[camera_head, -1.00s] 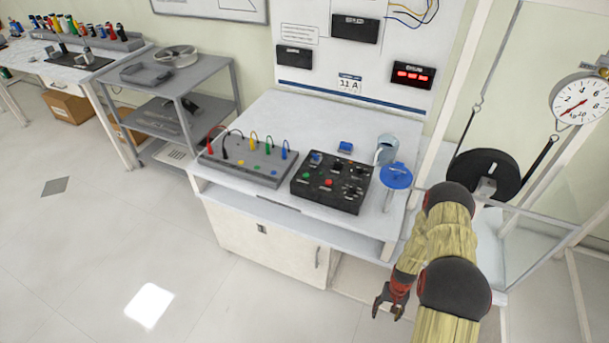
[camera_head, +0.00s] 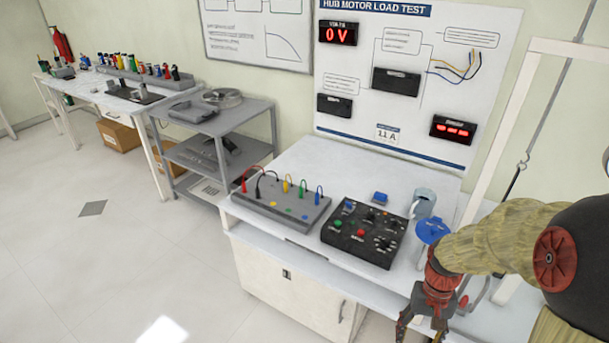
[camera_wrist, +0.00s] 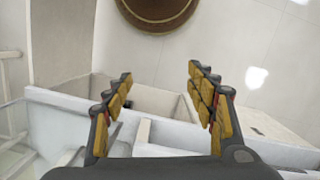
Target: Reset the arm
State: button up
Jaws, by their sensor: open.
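My gripper (camera_head: 421,326) is at the lower right of the head view, in front of the near right corner of the white bench (camera_head: 300,165). Its fingers point down and are cut off by the bottom edge of the picture. In the wrist view my gripper (camera_wrist: 160,88) shows its two segmented fingers with yellow pads spread wide apart. Nothing is between them. My arm bends across the right side of the head view and hides part of the bench's right end.
On the bench are a black control box (camera_head: 364,233), a grey terminal box (camera_head: 282,207) with coloured leads, a small blue block (camera_head: 380,197), a grey mug (camera_head: 424,203) and a blue disc (camera_head: 432,230). A grey shelf cart (camera_head: 213,125) stands left. The floor at left is clear.

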jog(key=s+a+r+n+t+b, duration=0.1)
jog(key=s+a+r+t, duration=0.1)
jog(key=r, duration=0.5)
jog(key=s+a+r+n+t+b, duration=0.1)
jog(key=s+a+r+t, duration=0.2)
jog(key=r, duration=0.3)
jog(key=s+a+r+n+t+b, duration=0.1)
jog(key=s+a+r+t, duration=0.1)
jog(key=r, duration=0.5)
jog(key=shift+s+a+r+t+h, duration=0.35)
jog(key=shift+s+a, duration=0.35)
jog(key=shift+a, duration=0.55)
jog(key=shift+c, duration=0.8)
